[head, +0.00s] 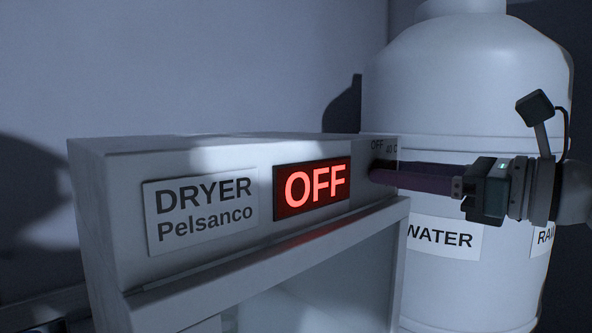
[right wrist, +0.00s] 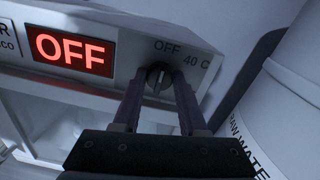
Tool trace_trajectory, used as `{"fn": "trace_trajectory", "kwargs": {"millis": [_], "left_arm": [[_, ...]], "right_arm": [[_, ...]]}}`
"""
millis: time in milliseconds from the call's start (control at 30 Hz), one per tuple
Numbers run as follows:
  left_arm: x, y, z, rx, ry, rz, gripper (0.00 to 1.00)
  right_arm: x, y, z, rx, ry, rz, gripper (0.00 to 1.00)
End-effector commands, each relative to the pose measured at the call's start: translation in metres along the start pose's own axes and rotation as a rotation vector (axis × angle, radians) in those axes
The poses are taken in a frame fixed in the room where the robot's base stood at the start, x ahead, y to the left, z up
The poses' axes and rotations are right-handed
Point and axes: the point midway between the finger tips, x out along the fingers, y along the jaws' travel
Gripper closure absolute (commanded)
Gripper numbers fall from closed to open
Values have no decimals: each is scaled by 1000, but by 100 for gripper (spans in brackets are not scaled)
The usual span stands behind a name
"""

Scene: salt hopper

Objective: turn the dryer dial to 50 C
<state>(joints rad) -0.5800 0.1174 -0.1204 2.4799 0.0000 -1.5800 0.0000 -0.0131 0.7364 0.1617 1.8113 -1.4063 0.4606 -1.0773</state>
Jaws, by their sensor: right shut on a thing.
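The white dryer (head: 115,205) fills the left and middle of the head view, with a red lit display (head: 312,187) reading OFF. Its dark dial (right wrist: 159,78) shows in the right wrist view, below the label OFF and left of the label 40 C. No 50 C mark shows. My right gripper (head: 375,172) reaches in from the right, its two long purple fingers at the dial. In the right wrist view the fingers (right wrist: 158,85) stand on both sides of the dial, shut on it. My left gripper is not in view.
A large white tank (head: 465,90) labelled WATER stands right of and behind the dryer; it also shows at the right of the wrist view (right wrist: 285,120). The dryer's ledge (head: 290,255) juts out below the display. A plain wall is behind.

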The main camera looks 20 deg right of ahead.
Motion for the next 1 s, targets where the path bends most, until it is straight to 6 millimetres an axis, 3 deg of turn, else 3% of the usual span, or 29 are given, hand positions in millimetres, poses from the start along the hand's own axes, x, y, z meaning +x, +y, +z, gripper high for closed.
{"fn": "trace_trajectory", "kwargs": {"millis": [467, 1000], "left_arm": [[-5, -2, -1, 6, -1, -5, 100], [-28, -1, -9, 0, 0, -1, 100]], "right_arm": [[0, 0, 1, 78, -1, 0, 100], [0, -1, 2, 538, -15, -2, 100]]}}
